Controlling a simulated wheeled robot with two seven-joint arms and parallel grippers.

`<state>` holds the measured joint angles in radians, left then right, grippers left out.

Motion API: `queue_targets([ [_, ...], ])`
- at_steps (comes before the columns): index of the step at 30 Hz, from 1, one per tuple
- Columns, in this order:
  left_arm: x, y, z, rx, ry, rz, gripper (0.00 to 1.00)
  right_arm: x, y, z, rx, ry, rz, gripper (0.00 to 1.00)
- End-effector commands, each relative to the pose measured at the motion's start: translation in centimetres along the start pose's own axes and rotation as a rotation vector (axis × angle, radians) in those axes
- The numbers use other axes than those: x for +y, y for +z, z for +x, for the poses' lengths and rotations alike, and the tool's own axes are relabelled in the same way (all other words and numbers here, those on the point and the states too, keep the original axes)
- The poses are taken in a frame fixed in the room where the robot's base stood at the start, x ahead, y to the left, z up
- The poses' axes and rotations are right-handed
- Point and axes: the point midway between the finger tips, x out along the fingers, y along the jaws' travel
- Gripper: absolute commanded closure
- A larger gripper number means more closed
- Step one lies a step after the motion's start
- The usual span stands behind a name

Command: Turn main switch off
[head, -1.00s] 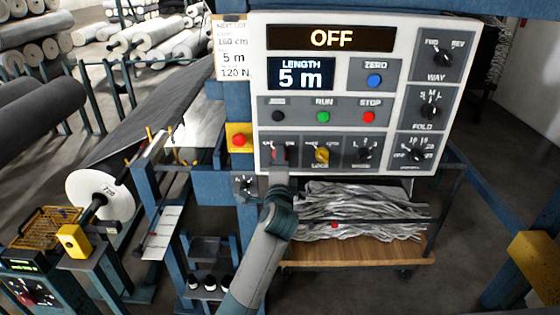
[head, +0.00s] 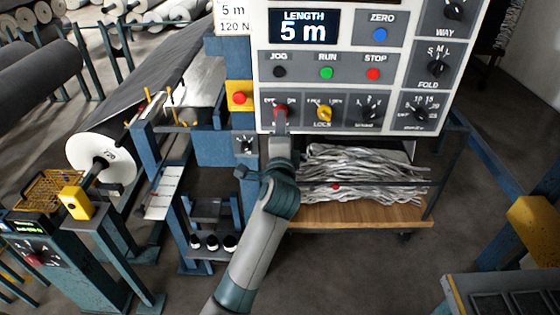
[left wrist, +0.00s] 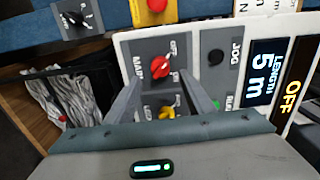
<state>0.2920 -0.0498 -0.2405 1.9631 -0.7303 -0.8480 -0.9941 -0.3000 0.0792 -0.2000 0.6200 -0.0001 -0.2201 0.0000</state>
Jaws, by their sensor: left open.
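The main switch is a red rotary knob (head: 281,110) at the lower left of the white control panel (head: 350,62). In the left wrist view the red knob (left wrist: 161,68) sits beside the word MAIN, just beyond my fingertips. My left gripper (head: 281,131) is in front of and slightly below the knob; in the left wrist view its two fingers (left wrist: 162,84) are spread with nothing between them. I cannot tell whether a fingertip touches the knob. The panel display (left wrist: 292,95) reads OFF in the left wrist view. My right gripper is not in view.
The yellow lock knob (head: 324,113) is right of the main switch. JOG, RUN and STOP buttons (head: 326,72) are above. A red button on a yellow plate (head: 239,98) and a small rotary switch (head: 245,144) are left of the panel. A wooden shelf with grey scraps (head: 360,214) is below.

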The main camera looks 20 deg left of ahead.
Motion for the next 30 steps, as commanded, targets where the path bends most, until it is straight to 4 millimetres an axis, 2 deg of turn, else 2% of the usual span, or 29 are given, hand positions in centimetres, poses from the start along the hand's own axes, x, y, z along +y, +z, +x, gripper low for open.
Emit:
queue_targets([
  [1, 0.4, 0.0, -1.1, 0.001, -0.001, -0.002, 0.51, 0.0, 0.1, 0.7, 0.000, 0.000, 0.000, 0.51],
  [9, 0.4, 0.0, -6.6, 0.000, 0.001, -0.003, 0.51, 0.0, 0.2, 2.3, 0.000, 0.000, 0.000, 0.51],
  [15, 0.2, 0.0, -9.8, 0.000, 0.000, -0.001, 0.51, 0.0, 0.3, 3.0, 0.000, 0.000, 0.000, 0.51],
  [21, 0.1, 0.0, -11.4, 0.000, 0.001, -0.002, 0.51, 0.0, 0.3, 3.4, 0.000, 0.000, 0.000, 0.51],
  [30, 0.0, 0.0, -11.6, -0.001, 0.001, 0.000, 0.51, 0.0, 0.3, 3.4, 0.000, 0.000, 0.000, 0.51],
])
